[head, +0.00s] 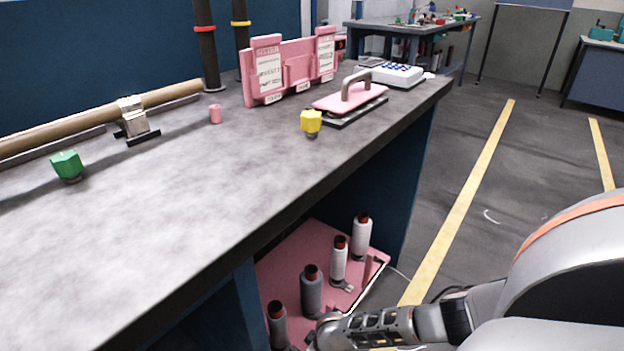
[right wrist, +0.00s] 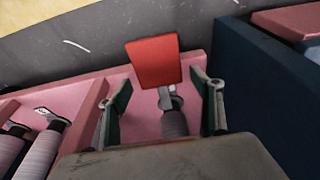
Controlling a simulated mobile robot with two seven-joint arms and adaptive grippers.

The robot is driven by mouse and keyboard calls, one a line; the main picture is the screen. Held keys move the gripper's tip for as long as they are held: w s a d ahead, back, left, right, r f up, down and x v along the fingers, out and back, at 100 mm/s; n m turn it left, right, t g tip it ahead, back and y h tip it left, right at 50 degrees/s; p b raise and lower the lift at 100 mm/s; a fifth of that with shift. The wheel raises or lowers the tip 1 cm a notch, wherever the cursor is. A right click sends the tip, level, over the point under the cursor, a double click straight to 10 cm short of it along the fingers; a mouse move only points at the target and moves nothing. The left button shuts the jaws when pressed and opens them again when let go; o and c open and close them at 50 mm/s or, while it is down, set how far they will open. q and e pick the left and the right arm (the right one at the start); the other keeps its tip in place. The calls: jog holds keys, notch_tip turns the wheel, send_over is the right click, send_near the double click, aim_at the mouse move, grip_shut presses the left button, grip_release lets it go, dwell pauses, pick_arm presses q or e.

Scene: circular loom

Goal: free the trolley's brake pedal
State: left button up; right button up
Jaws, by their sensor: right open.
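A pink trolley (head: 290,254) with a raised rim stands beneath the bench and carries several thread cones. In the right wrist view a flat red plate (right wrist: 153,62), likely the brake pedal, stands out ahead of my right gripper (right wrist: 160,94). The plate cannot be made out there. My left gripper is not in view.
Grey thread cones (head: 311,292) with red tops stand close to the right gripper. The blue bench side (right wrist: 243,85) is right of the fingers in the wrist view. The grey benchtop (head: 170,210) is above. Open floor with yellow lines (head: 470,200) is at right.

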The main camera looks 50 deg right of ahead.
jog(key=shift+s, duration=0.1)
jog(key=shift+s+r, duration=0.3)
jog(key=shift+r, duration=0.3)
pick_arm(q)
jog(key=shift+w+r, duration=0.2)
pick_arm(e)
jog(key=v, duration=1)
jog(key=shift+r, duration=0.35)
jog(key=shift+w, duration=0.1)
